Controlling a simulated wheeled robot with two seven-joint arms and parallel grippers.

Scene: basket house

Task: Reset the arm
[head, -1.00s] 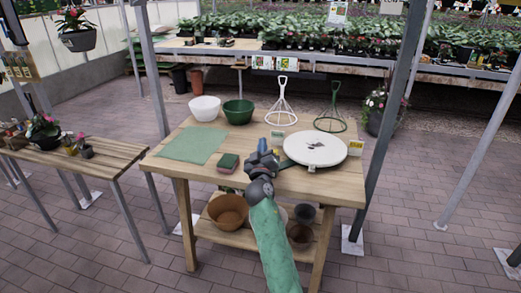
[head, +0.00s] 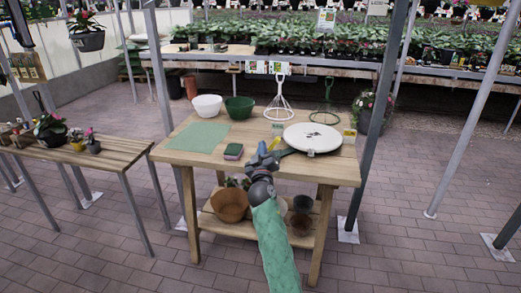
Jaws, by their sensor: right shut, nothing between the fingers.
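My right arm, in a green sleeve, reaches up from the bottom of the head view. My right gripper (head: 266,152) is shut and empty. It appears over the front middle of the wooden table (head: 215,161), left of the white round turntable (head: 313,138). A dark green flat thing shows between the gripper and the turntable; I cannot tell whether they touch. My left gripper is not in view.
On the table are a green mat (head: 198,137), a sponge-like block (head: 233,152), a white bowl (head: 206,106), a green bowl (head: 239,108) and wire stands (head: 279,108). Pots (head: 229,205) sit on the lower shelf. A metal post (head: 378,120) stands at the table's right.

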